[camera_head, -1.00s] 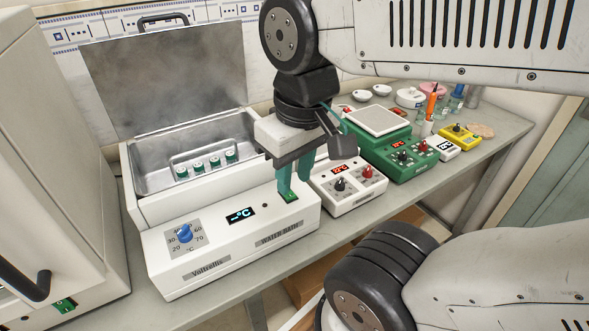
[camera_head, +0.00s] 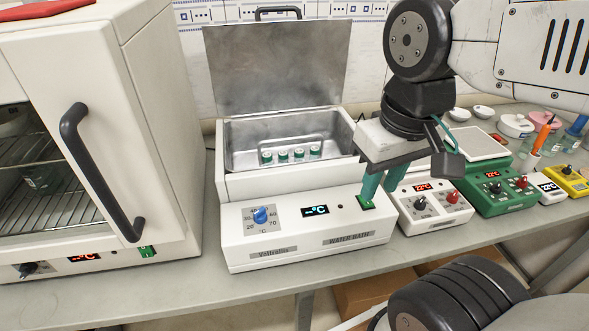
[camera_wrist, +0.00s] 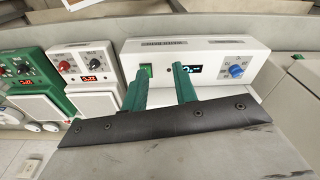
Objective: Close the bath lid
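The water bath (camera_head: 290,236) is a white box with a blue dial, a dark display showing "--°C" and a green switch (camera_head: 367,203). Its grey metal lid (camera_head: 275,65) stands open, tilted back behind the basin, with a black handle (camera_head: 278,12) at its top edge. Several green-capped vials (camera_head: 283,157) sit in the open steel basin. My gripper (camera_head: 379,193) has its two teal fingers apart and empty, above the front right of the bath by the switch. In the wrist view, the fingers (camera_wrist: 160,90) point at the bath's front panel (camera_wrist: 205,50); contact with the switch cannot be told.
A white oven (camera_head: 150,190) with a black handle stands close on the left. A white controller (camera_head: 432,205), a green stirrer unit (camera_head: 498,188) and a yellow device (camera_head: 568,181) stand to the right. Clear bench (camera_head: 215,270) runs along the front.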

